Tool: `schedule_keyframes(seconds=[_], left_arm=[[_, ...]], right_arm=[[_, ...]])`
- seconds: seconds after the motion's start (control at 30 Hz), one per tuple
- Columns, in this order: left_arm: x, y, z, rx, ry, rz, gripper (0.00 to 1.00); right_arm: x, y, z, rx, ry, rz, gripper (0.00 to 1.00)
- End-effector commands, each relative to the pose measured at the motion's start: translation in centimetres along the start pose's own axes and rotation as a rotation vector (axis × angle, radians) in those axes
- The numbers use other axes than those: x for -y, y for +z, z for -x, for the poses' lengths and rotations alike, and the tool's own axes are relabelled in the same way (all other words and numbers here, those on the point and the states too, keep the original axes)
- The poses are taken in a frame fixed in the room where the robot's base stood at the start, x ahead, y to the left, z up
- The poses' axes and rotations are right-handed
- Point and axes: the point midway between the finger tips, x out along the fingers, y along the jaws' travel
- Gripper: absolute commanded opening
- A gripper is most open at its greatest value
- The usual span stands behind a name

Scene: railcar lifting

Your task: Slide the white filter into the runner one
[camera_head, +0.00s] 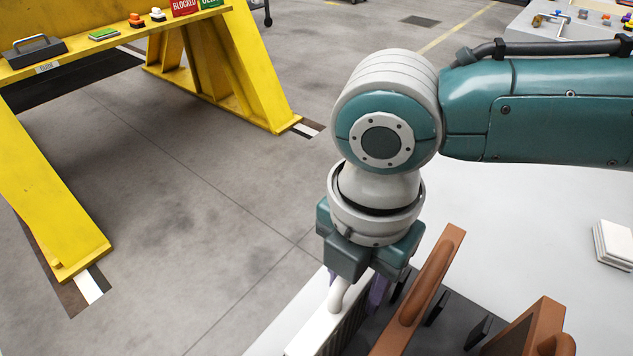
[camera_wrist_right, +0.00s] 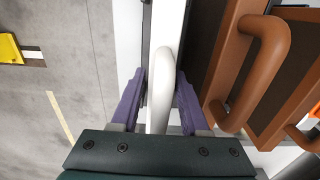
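The white filter (camera_head: 312,325) is a slim white panel with a curved white handle (camera_wrist_right: 160,92) and a dark ribbed side. It stands at the bottom of the head view, at the left of the dark slotted holder (camera_head: 455,312). My right gripper (camera_head: 356,291) is over it, pointing down. Its purple fingers straddle the handle, one on each side, with a visible gap in the head view. Contact is hard to judge. The filter's lower end is out of view, and I see no label telling which runner is which. My left gripper is not in view.
A brown filter (camera_head: 420,290) with a brown handle stands just right of the white one, and another brown piece (camera_head: 535,322) is further right. White blocks (camera_head: 614,243) lie on the pale surface at the right. A yellow frame (camera_head: 215,65) stands on the floor at the left.

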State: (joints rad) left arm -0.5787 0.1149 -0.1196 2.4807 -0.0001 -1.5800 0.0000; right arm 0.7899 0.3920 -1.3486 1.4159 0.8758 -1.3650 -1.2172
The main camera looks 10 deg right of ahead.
Motion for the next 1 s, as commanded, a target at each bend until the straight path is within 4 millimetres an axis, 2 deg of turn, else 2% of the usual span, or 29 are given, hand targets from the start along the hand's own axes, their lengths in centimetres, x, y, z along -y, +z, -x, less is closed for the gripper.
schedule_keyframes(seconds=[0.03,0.37,1.0], left_arm=[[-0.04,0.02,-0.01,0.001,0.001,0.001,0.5],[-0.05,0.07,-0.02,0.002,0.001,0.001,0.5],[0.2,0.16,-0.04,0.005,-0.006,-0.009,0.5]], right_arm=[[0.0,0.01,0.01,0.0,0.0,0.0,0.38],[0.01,0.02,0.02,0.0,0.0,0.0,0.01],[0.0,0.01,0.03,0.0,0.0,0.0,0.0]])
